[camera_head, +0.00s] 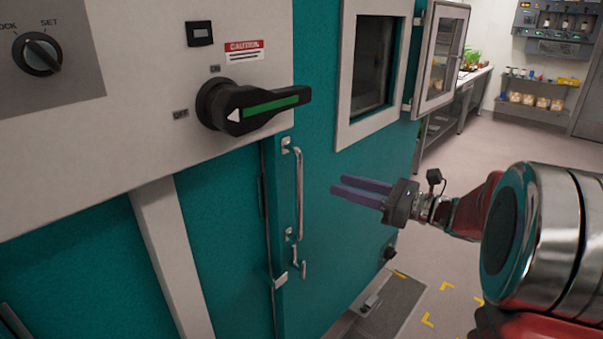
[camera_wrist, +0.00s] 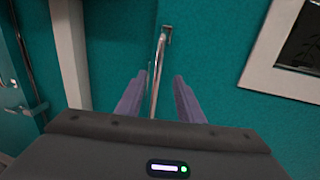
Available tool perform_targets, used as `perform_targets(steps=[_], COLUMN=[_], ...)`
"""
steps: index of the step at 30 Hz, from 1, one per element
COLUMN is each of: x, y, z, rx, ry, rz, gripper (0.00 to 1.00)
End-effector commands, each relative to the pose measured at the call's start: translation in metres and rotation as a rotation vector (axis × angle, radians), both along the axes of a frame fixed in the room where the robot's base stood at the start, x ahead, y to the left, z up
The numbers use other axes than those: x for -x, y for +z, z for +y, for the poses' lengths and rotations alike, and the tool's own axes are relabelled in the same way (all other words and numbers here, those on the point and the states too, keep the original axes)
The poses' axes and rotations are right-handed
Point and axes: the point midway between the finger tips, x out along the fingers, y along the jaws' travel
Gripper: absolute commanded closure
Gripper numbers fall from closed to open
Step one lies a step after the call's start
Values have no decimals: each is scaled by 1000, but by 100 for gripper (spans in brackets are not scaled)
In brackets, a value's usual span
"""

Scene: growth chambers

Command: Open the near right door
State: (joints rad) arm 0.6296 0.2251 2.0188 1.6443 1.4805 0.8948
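The teal door (camera_head: 325,225) has a white-framed window (camera_head: 370,75) and looks shut. Its vertical metal bar handle (camera_head: 299,195) stands near the door's left edge, with a small latch (camera_head: 300,262) below it. My gripper (camera_head: 336,186) is open and empty, its two purple fingers pointing left toward the handle from the right. A gap shows between fingertips and handle in the head view. In the wrist view the handle (camera_wrist: 158,75) lines up between the fingertips (camera_wrist: 159,77). I cannot tell the exact depth between them.
A black rotary switch with a green stripe (camera_head: 255,106) juts out above the handle on the white panel (camera_head: 130,110). A window-framed panel (camera_head: 440,55) stands angled out farther back. Shelves (camera_head: 535,100) line the far wall. The floor (camera_head: 490,125) to the right is mostly clear.

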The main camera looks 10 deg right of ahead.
Motion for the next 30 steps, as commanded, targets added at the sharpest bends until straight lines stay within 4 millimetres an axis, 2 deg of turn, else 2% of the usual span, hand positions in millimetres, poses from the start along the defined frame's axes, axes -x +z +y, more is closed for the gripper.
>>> perform_targets(steps=[5,24,30], x=[-12,-75,-88], y=[0,0,0], z=[14,83,96], rx=[1,1,1], ry=[4,4,2], rz=[0,1,-1], gripper=[66,66,66])
